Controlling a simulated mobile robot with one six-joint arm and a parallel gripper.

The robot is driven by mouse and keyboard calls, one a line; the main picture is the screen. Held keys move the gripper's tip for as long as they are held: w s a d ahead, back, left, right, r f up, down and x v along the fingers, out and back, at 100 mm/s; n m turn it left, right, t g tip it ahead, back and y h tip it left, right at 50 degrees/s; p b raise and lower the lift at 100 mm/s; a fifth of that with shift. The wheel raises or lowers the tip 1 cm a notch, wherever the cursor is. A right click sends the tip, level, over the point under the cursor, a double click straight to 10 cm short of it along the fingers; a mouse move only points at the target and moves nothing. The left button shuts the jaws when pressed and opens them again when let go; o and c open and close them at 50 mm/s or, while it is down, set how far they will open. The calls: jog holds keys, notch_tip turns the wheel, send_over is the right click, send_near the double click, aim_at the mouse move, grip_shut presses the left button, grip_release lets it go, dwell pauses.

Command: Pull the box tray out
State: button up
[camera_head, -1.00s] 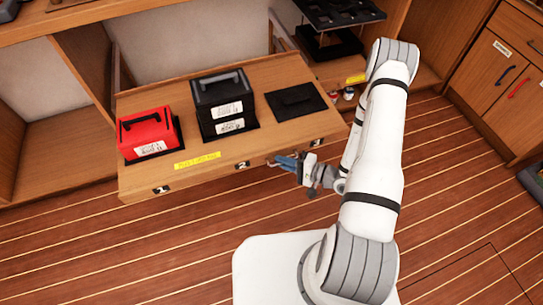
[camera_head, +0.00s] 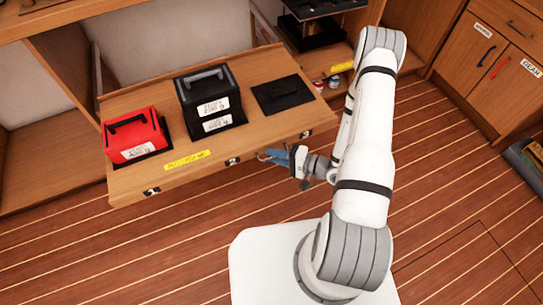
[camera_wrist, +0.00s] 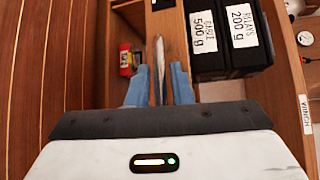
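The box tray (camera_head: 205,169) is a wide wooden drawer, pulled out from the cabinet over the floor. A red case (camera_head: 133,138) and a black case (camera_head: 211,97) stand on it beside a flat black pad (camera_head: 283,95). My gripper (camera_head: 276,156) is at the right part of the tray's front, its blue fingers pointing left along the front edge. In the wrist view the fingers (camera_wrist: 158,82) lie on either side of a thin grey handle (camera_wrist: 160,60).
A cabinet (camera_head: 487,60) with labelled doors stands at the right. The plank floor (camera_head: 170,245) in front of the tray is clear. In the wrist view a red and yellow object (camera_wrist: 128,60) lies ahead.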

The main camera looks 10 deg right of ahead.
jog(key=p+v, duration=0.1)
jog(key=v, duration=0.6)
jog(key=shift+d, duration=0.25)
jog(key=shift+r, duration=0.1)
jog(key=w+d+r+n+h+p, duration=0.1)
jog(key=w, duration=0.1)
jog(key=w+d+r+n+h+p, duration=0.1)
jog(key=w+r+h, duration=0.1)
jog(key=w+d+r+n+g+h+p, duration=0.1)
jog(key=w+r+h, duration=0.1)
jog(key=shift+w+d+p, duration=0.2)
jog(key=shift+d+p, duration=0.2)
jog(key=w+d+r+n+h+p, duration=0.1)
jog(key=w+d+r+h+p, duration=0.25)
jog(key=r, duration=0.45)
jog(key=w+d+r+n+h+p, duration=0.2)
jog(key=d+r+h, duration=0.15)
jog(key=r, duration=0.35)
jog(key=s+r+g+h+p, duration=0.1)
jog(key=s+r+h+p, duration=0.25)
jog(key=r, duration=1.25)
jog(key=s+a+r+g+p, duration=0.1)
jog(key=s+a+r+p, duration=0.2)
jog(key=s+a+r, duration=0.2)
jog(key=s+a+r+n+g+y+p, duration=0.1)
jog(key=s+a+r, duration=0.5)
jog(key=s+r, duration=0.6)
jog(key=shift+r+g+p, duration=0.2)
jog(key=shift+g+p, duration=0.5)
jog(key=shift+p, duration=0.5)
